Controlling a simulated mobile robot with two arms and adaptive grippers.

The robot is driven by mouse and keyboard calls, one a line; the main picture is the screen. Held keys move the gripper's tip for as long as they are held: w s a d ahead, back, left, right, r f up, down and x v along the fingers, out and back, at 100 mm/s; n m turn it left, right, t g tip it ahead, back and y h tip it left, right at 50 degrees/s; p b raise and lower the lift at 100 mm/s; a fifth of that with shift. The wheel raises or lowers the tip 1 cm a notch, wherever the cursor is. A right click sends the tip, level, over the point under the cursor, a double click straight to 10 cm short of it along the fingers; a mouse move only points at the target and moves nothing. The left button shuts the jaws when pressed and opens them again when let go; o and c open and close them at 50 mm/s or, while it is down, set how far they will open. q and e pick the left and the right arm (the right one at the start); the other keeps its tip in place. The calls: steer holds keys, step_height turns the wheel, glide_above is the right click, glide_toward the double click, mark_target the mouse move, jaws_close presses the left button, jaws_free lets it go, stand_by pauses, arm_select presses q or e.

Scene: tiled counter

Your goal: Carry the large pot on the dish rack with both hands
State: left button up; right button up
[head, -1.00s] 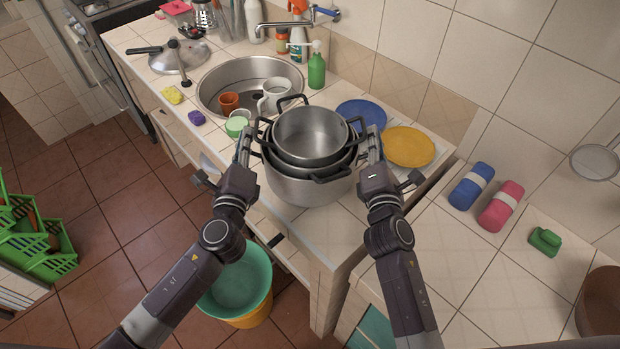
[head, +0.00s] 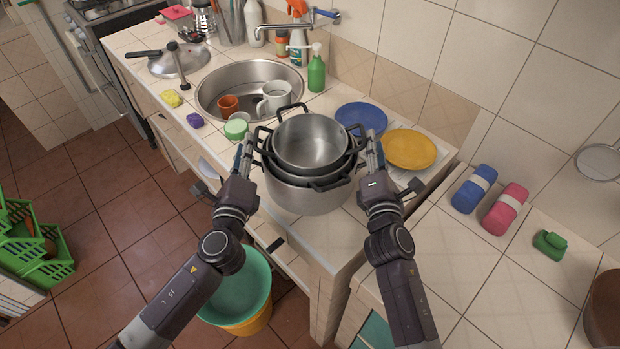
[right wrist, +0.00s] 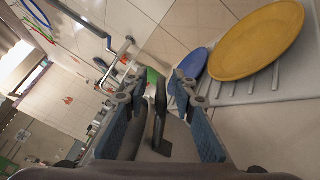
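A large steel pot (head: 300,198) stands upright on the tiled counter near its front edge, with smaller pots (head: 310,143) nested inside it. The white dish rack (head: 430,172) lies right of the pot, under a blue plate (head: 361,117) and a yellow plate (head: 410,149). My left gripper (head: 244,158) is at the pot's left side; its finger gap is hidden. My right gripper (head: 375,152) is at the pot's right side. In the right wrist view its fingers (right wrist: 158,118) stand apart, with a dark handle (right wrist: 160,112) between them and gaps beside it.
The sink (head: 215,85) holds an orange cup and a white mug behind the pot. A green soap bottle (head: 316,73) stands near the wall. A green bucket (head: 238,290) is on the floor below.

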steer(key=shift+s, duration=0.1)
arm_select(q)
steer(key=s, duration=0.7)
steer(key=shift+s+a, duration=0.15)
steer(key=shift+s, duration=0.05)
arm_select(e)
steer(key=s, duration=0.7)
steer(key=shift+s+a, duration=0.15)
steer(key=shift+s, duration=0.05)
